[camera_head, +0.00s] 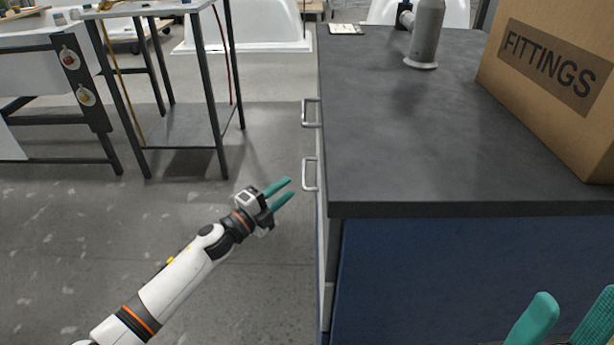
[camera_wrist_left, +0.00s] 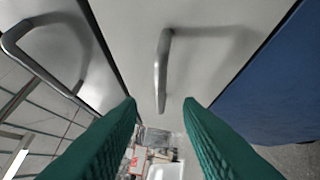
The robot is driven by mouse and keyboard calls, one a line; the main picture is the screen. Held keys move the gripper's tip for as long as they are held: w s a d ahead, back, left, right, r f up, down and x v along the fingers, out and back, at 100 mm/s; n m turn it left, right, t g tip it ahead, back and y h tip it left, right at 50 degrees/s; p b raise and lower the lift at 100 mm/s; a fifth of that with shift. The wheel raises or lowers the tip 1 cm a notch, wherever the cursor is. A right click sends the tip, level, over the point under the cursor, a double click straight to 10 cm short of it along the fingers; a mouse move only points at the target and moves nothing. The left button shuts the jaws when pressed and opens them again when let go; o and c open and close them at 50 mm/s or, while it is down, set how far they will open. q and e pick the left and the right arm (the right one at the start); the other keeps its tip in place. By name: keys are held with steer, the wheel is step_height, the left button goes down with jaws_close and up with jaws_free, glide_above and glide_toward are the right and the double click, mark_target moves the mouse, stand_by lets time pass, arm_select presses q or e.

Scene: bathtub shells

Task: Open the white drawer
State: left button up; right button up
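The white drawer front (camera_wrist_left: 205,45) fills the middle of the left wrist view, with a grey metal bar handle (camera_wrist_left: 162,70) on it. In the head view two such handles stick out of the cabinet's left side, a nearer one (camera_head: 310,175) and a farther one (camera_head: 311,113). My left gripper (camera_head: 284,192) is open and empty, just left of the nearer handle and apart from it. In the left wrist view its green fingers (camera_wrist_left: 160,108) stand apart below the handle. My right gripper (camera_head: 568,325) shows only its green fingertips at the bottom right, spread apart with nothing visible between them.
The cabinet's dark worktop (camera_head: 420,120) carries a cardboard FITTINGS box (camera_head: 555,80) and a grey cylindrical object (camera_head: 426,35). A metal-legged stand (camera_head: 180,125) is at the upper left.

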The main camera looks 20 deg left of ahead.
mark_target(304, 173)
arm_select(q)
steer(key=b+x, duration=0.1)
steer(key=x, duration=0.6)
steer(key=shift+w+d, duration=0.25)
steer(key=shift+w, duration=0.1)
steer(key=shift+c, duration=0.5)
jaws_close()
